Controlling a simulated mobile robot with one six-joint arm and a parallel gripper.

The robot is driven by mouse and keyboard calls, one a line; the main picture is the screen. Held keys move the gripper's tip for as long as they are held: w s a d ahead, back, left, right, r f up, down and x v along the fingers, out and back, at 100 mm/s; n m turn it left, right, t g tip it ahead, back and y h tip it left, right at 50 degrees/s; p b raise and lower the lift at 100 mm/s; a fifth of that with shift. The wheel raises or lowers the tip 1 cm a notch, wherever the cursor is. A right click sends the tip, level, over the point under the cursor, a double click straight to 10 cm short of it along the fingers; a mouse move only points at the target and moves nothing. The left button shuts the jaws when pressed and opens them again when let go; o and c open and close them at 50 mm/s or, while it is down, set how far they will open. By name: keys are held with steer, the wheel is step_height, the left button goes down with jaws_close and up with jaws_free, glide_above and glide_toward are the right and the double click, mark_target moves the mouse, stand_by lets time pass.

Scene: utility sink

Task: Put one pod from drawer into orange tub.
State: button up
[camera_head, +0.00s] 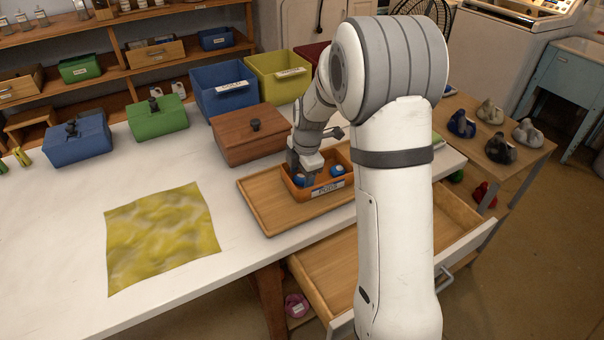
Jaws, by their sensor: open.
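The orange tub (303,194), with a white label on its front, stands on a wooden tray (262,212) on the white table. Blue pods (336,170) show inside the tub, one at the right and one at the left by my gripper. My gripper (304,172) is open and points down into the left part of the tub, close to the left pod. Whether it touches that pod is unclear. The wooden drawer (340,268) is pulled out below the table edge. My arm hides its middle, and no pod shows in its visible part.
A brown lidded box (247,142) stands behind the tray, left of my gripper. Blue (222,90) and yellow (278,75) bins stand further back. A yellow cloth (160,240) lies flat on the left. White table around the cloth is clear.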

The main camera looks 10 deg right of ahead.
step_height(320, 180, up, 11)
steer(key=s+d, duration=0.1)
steer(key=s+d+r+m+t+h, duration=0.1)
steer(key=s+m, duration=2)
steer(key=s, duration=0.5)
steer(key=shift+s+d+r+m, duration=0.15)
steer(key=shift+s+r+m, duration=0.1)
steer(key=shift+s+m, duration=0.1)
